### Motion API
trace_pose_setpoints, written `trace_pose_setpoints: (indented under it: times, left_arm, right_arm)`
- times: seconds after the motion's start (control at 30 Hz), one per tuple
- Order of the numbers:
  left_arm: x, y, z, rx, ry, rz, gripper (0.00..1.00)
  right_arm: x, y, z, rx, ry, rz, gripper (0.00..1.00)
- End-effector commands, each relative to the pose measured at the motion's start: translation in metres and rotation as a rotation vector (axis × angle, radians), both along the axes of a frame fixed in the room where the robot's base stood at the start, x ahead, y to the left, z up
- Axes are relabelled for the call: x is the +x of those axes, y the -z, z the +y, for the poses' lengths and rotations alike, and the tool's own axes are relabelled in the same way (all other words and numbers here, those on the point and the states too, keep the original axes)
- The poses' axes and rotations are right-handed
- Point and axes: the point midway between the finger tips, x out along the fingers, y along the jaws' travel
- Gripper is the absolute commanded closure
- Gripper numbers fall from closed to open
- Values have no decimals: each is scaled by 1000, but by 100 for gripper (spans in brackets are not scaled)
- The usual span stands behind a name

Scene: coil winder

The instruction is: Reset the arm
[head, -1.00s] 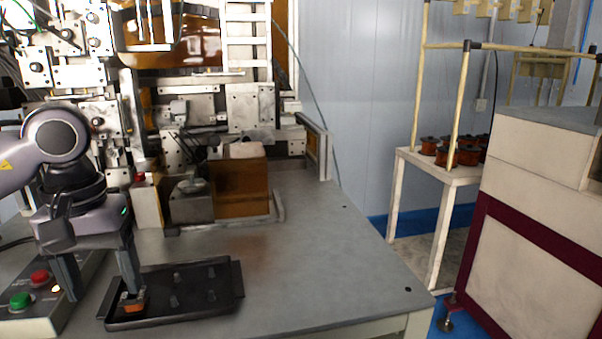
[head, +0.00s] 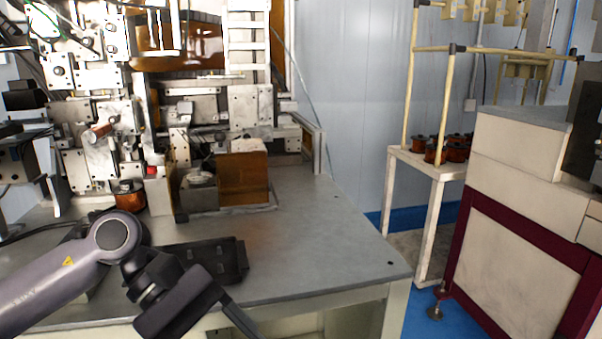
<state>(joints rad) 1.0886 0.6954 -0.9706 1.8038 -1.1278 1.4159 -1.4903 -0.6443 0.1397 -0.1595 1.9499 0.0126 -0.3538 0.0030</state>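My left arm comes in from the lower left. Its gripper (head: 240,325) is low in the picture, in front of the table and the black tray, pointing down and right. One dark finger shows clearly; the other cannot be made out, so its opening is unclear. I see nothing held in it. The black tray (head: 237,262) lies on the grey table (head: 320,235), its left part hidden behind my arm. My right gripper is not in view.
The coil winder (head: 100,120) stands at the back left, with a copper spool (head: 129,194) at its foot and a brown block (head: 243,178) beside. A white rack (head: 420,165) with several spools and a beige cabinet (head: 520,225) are at right. The table's right side is clear.

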Motion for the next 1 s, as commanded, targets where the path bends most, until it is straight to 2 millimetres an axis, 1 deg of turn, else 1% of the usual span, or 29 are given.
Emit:
trace_pose_setpoints:
  times: [0.03,0.1,0.17,0.2,0.27,0.3,0.43,0.57,0.6,0.67,0.7,0.77,0.8,0.87,0.9,0.97,1.0]
  left_arm:
    - [-8,-1,-17,-82,-45,105,31]
    - [-15,-8,-35,-187,-115,251,31]
    - [-18,-15,-48,-272,-178,385,31]
    - [-19,-19,-56,-326,-221,481,31]
    - [-18,-27,-64,-405,-284,628,31]
    - [-16,-31,-68,-455,-326,729,31]
    - [-3,-41,-71,-608,-464,1076,31]
    - [18,-38,-62,-745,-599,1448,31]
    - [26,-34,-57,-786,-638,1564,31]
    - [36,-25,-47,-846,-697,1743,31]
    - [43,-17,-40,-885,-733,1863,31]
    - [52,-1,-28,-944,-788,2048,31]
    - [57,12,-19,-983,-823,2170,31]
    - [62,34,-4,-1043,-872,2356,31]
    - [64,51,5,-1085,-903,2479,31]
    - [63,78,21,-1150,-945,2666,31]
    - [60,97,31,1162,941,-2712,31]
  right_arm:
    - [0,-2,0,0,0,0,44]
    - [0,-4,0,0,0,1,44]
    - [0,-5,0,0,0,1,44]
    - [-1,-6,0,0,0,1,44]
    - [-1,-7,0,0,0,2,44]
    - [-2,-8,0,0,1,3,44]
    - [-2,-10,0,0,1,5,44]
    - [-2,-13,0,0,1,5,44]
    - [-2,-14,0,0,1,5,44]
    - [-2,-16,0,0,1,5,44]
    - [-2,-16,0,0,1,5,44]
    - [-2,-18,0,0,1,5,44]
    - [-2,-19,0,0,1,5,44]
    - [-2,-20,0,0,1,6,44]
    - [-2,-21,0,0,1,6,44]
    - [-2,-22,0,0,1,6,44]
    - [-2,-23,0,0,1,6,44]
